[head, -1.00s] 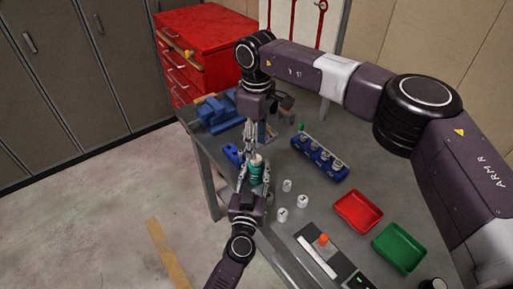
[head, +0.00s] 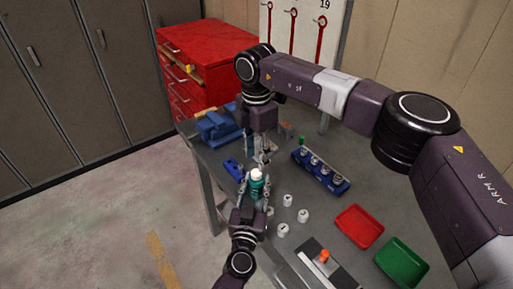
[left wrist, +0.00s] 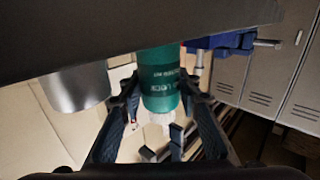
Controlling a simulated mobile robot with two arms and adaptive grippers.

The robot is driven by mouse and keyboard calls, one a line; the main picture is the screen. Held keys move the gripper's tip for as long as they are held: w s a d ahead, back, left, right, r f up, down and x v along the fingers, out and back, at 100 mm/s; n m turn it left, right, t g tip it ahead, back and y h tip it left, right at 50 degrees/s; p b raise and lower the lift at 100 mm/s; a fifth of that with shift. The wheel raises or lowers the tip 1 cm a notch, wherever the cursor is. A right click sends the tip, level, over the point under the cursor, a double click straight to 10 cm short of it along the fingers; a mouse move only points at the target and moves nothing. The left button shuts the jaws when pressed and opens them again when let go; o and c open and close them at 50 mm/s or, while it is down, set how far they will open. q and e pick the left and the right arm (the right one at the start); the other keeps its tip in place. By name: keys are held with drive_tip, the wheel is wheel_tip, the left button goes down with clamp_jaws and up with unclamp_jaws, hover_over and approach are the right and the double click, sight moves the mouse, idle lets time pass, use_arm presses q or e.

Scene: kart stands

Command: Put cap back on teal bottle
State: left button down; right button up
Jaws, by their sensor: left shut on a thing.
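The teal bottle (head: 256,187) is roughly upright at the near left edge of the workbench, with a white top (head: 257,174). I cannot tell whether this top is a seated cap or a bare neck. My left gripper (head: 254,196) is shut around the bottle's body. In the left wrist view, the bottle (left wrist: 160,78) appears upside down between the fingers, its pale top (left wrist: 160,118) pointing down the picture. My right gripper (head: 262,158) is just above and behind the top, apart from it; its finger opening is too small to read.
Several small white cylinders (head: 303,215) stand right of the bottle. A blue holder (head: 320,171) with several metal pieces lies behind them. Red (head: 360,226) and green (head: 402,262) trays and an orange button (head: 324,256) are to the right. A blue vise (head: 216,127) is at the back left.

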drive_tip(key=n, duration=0.5)
drive_tip(key=shift+r, duration=0.15)
drive_tip(key=n, duration=0.4)
drive_tip(key=shift+r+n, duration=0.15)
drive_tip(key=shift+n, duration=0.25)
drive_tip(key=n, duration=0.4)
drive_tip(key=shift+r+n, duration=0.15)
drive_tip(key=shift+n, duration=0.15)
drive_tip(key=n, duration=0.6)
drive_tip(key=shift+r, duration=0.2)
drive_tip(key=n, duration=0.5)
drive_tip(key=shift+r, duration=0.15)
drive_tip(key=n, duration=0.4)
drive_tip(key=shift+r+n, duration=0.15)
drive_tip(key=shift+n, duration=0.25)
drive_tip(key=n, duration=0.4)
drive_tip(key=shift+r+n, duration=0.1)
drive_tip(key=shift+n, duration=0.2)
drive_tip(key=n, duration=0.6)
drive_tip(key=shift+r, duration=0.2)
